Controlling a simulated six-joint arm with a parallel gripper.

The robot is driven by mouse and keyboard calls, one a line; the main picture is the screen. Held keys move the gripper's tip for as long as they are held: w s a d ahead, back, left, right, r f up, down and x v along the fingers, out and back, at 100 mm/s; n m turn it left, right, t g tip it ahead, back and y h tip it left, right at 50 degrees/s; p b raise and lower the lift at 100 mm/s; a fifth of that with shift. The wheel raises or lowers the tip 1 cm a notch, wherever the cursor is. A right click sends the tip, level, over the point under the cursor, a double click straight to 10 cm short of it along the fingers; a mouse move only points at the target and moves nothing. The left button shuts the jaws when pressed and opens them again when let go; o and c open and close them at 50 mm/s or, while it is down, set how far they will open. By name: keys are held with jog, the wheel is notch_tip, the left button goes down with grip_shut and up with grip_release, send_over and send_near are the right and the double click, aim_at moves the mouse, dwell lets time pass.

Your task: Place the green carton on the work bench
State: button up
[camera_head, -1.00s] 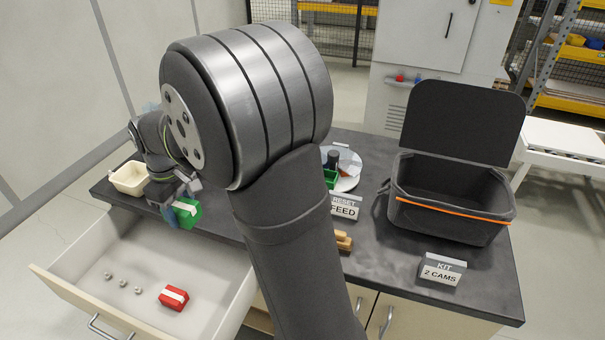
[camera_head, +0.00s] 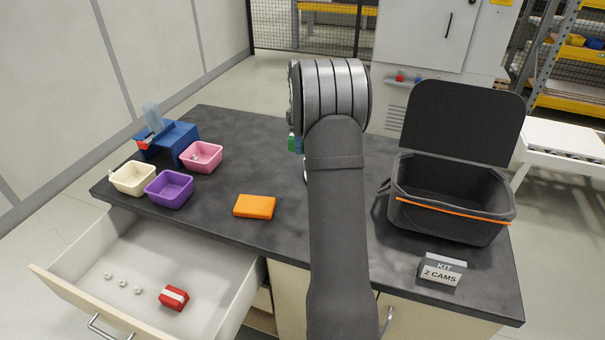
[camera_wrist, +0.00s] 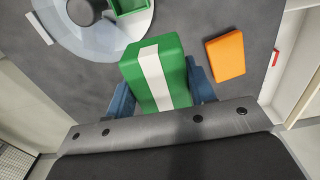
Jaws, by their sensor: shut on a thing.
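The green carton (camera_wrist: 134,72) with a white band shows in the wrist view, held between the two blue fingers of my gripper (camera_wrist: 160,95). My gripper is shut on it. In the head view only a small green patch of the carton (camera_head: 293,144) shows at the left edge of my arm; the rest of it and my gripper are hidden behind the arm. The dark work bench (camera_head: 228,165) lies below, with bare surface around its middle. I cannot tell how high the carton is above the bench.
An orange block (camera_head: 254,206) lies on the bench; purple (camera_head: 170,189), pink (camera_head: 201,156) and cream (camera_head: 132,178) bins and a blue fixture (camera_head: 176,138) stand left. A black case (camera_head: 447,225) stands right. A round plate (camera_wrist: 70,45) is near the carton. The drawer (camera_head: 140,260) is open, holding a red carton (camera_head: 173,298).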

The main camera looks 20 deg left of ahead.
jog(key=shift+w+d, duration=0.6)
jog(key=shift+d, duration=0.1)
notch_tip(320, 180, down, 5)
send_over(274, 180)
notch_tip(274, 180, down, 7)
jog(key=shift+f, duration=2)
jog(key=shift+f, duration=0.2)
jog(key=o, duration=1)
